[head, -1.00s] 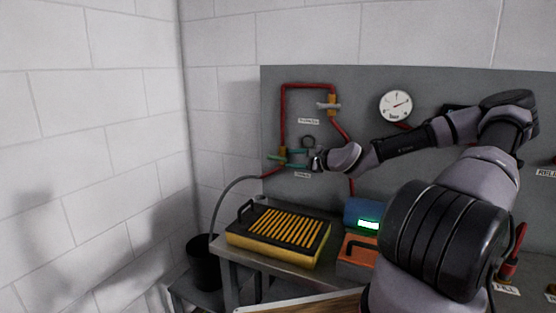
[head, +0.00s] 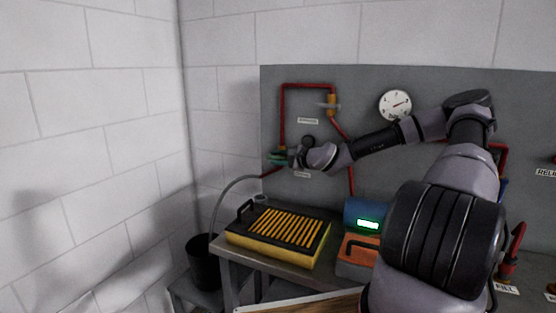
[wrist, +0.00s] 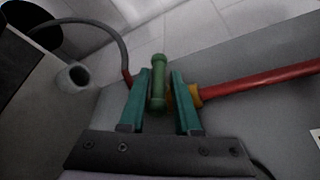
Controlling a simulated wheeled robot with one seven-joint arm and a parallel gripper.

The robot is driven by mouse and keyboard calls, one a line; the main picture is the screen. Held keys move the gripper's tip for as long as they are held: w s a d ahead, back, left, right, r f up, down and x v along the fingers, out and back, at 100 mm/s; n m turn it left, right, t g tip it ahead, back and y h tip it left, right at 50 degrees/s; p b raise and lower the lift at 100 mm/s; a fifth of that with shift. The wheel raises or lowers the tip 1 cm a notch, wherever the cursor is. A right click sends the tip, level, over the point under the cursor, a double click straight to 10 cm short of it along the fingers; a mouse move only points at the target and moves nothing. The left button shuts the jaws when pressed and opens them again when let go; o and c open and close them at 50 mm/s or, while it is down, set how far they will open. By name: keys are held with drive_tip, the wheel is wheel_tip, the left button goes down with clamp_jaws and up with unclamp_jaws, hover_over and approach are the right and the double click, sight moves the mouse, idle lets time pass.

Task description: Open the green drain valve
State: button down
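The green drain valve handle (wrist: 157,84) is a short upright bar in the wrist view, on an orange-yellow valve body (wrist: 190,96) in a red pipe (wrist: 260,76). My gripper (wrist: 161,73) has its two teal fingers on either side of the handle. The left finger is very close to the handle, and a gap shows on the right side. I cannot tell whether the left finger touches it. In the head view my gripper (head: 279,157) is at the valve on the panel's left, and the handle is mostly hidden there.
A grey panel (head: 400,175) carries red pipes, an upper orange valve (head: 332,104) and a dial gauge (head: 395,104). Below stand a yellow-black box (head: 277,236), an orange box (head: 357,257) and a blue device (head: 364,215). A grey hose (head: 222,195) leads to a black bucket (head: 204,262).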

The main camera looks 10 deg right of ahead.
drive_tip(key=shift+s+f+g+h, duration=0.15)
drive_tip(key=shift+g+h, duration=0.15)
drive_tip(key=n+g+h, duration=0.1)
drive_tip(key=g+h, duration=0.1)
drive_tip(key=shift+a+g+h, duration=0.1)
drive_tip(key=shift+g+h, duration=0.3)
drive_tip(key=shift+s+a+n+g+h, duration=0.15)
drive_tip(key=shift+n+g+h, duration=0.35)
drive_tip(key=shift+g+h, duration=0.95)
drive_tip(key=shift+n+g+h, duration=0.4)
drive_tip(key=shift+g+h, duration=0.95)
drive_tip(key=shift+h, duration=0.4)
drive_tip(key=shift+w+d+n+g+h, duration=0.15)
drive_tip(key=shift+g+h, duration=0.45)
drive_tip(key=shift+h, duration=0.3)
drive_tip(key=shift+w+d+n+g+h, duration=0.15)
drive_tip(key=shift+g+h, duration=0.45)
drive_tip(key=shift+h, duration=0.3)
drive_tip(key=shift+r, duration=0.2)
drive_tip(key=c, duration=0.8)
unclamp_jaws()
drive_tip(key=shift+d, duration=0.15)
drive_tip(key=shift+r, duration=0.1)
